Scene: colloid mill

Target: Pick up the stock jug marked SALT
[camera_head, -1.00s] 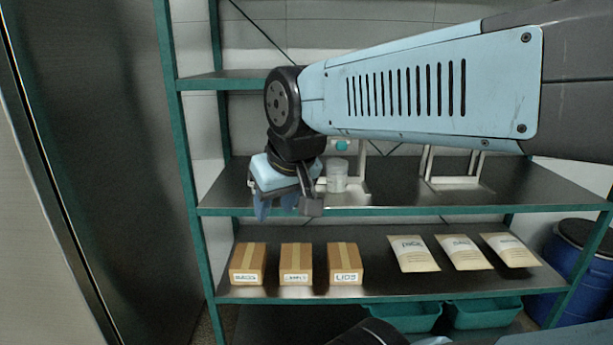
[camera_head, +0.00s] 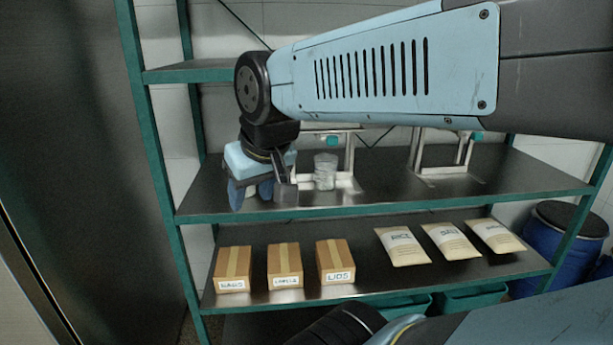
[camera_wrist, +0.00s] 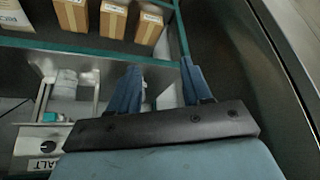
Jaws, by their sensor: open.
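A clear jug-like vessel (camera_head: 325,172) stands on the middle shelf, in a pale metal stand (camera_head: 349,160) with a teal knob. In the wrist view the clear vessel (camera_wrist: 66,84) is at the left, and a plate there (camera_wrist: 42,165) shows the letters "ALT", its first letter cut off or unclear. I cannot read a mark on the vessel itself. My gripper (camera_head: 251,193) is to the left of the vessel, over the same shelf, with a gap between them. In the wrist view its two blue fingers (camera_wrist: 160,88) are apart, and I see nothing held between them.
A second metal stand (camera_head: 442,155) is further right on the middle shelf (camera_head: 400,195). The lower shelf holds several labelled cartons (camera_head: 284,266) and pale pouches (camera_head: 451,241). Teal uprights (camera_head: 152,150) bound the rack at the left. A blue drum (camera_head: 553,240) stands at the right.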

